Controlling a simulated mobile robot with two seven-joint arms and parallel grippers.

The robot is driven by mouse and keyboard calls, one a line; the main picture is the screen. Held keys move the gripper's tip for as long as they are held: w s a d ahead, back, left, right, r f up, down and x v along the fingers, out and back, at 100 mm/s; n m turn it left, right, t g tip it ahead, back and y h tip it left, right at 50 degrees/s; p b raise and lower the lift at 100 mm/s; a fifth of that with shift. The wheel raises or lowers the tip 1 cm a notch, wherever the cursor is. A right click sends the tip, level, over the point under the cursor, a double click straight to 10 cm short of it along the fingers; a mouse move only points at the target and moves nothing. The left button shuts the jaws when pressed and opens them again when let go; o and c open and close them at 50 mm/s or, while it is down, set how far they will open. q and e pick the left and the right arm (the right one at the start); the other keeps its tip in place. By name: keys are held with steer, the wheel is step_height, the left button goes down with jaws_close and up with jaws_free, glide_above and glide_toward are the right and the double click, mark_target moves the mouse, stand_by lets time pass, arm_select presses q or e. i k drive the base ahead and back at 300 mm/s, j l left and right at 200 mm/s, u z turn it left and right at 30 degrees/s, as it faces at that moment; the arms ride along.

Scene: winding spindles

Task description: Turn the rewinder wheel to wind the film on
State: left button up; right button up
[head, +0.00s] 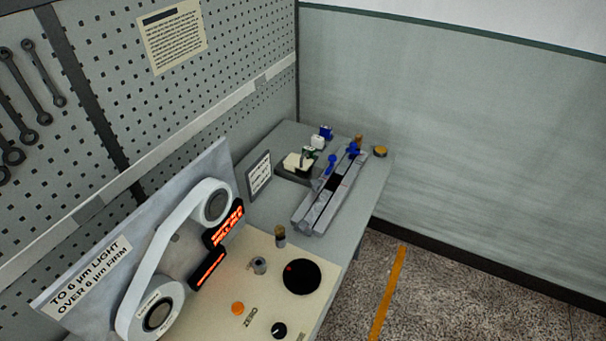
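A white film band (146,262) runs on an upright grey panel between a large lower roll (157,314) and a smaller upper roll (214,206). The lower roll is partly cut off by the bottom edge of the picture. A black round disc (301,277) with a small red mark lies on the cream console top in front of the panel. I cannot tell which round part is the rewinder wheel. Two dark displays with red lit text, an upper one (223,225) and a lower one (207,269), stand beside the rolls. Neither gripper is in view.
The console also carries an orange button (238,308), a black knob (279,330) and small metal posts (260,265). Behind it on the grey bench are a grey railed fixture (325,200) with blue parts and a small sign (259,175). A pegboard wall (110,70) borders the left.

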mark_target(301, 276)
steer(key=l+u, duration=0.35)
steer(key=k+l+u, duration=0.1)
steer(key=l+u, duration=0.25)
steer(key=k+l+u, duration=0.1)
steer(key=l+u, duration=0.3)
